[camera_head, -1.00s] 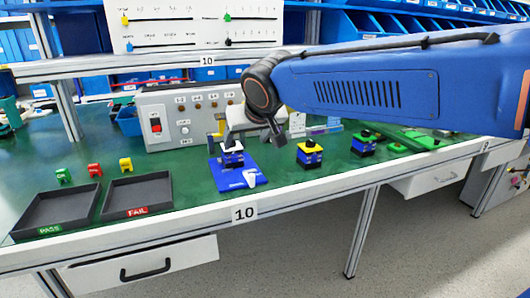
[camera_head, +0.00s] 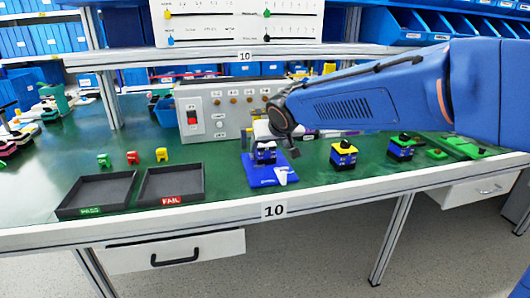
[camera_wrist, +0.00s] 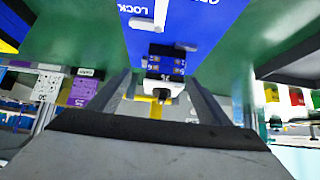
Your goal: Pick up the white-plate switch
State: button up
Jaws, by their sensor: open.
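The white-plate switch (camera_head: 265,154) sits upright on the blue fixture (camera_head: 262,179), which lies on the green bench. It is a dark and blue block; its top is partly hidden by my gripper in the head view. In the wrist view, the switch (camera_wrist: 166,64) shows with a white top part, against the blue fixture (camera_wrist: 203,28). My gripper (camera_wrist: 160,84) is open, its two fingers on either side of the switch's white end. Whether they touch it cannot be told. In the head view, my gripper (camera_head: 266,134) is just above the switch.
A yellow-plate switch (camera_head: 343,158) and another blue switch (camera_head: 401,150) stand to the right. Black PASS (camera_head: 80,211) and FAIL (camera_head: 155,201) trays lie left, with small coloured clips behind. A grey control box (camera_head: 205,125) stands close behind the fixture.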

jog(key=shift+a+x, duration=0.2)
jog(key=shift+x, duration=1.2)
jog(key=shift+a+x, duration=0.2)
jog(key=shift+x, duration=1.15)
jog(key=shift+r, duration=0.1)
jog(key=c, duration=1.3)
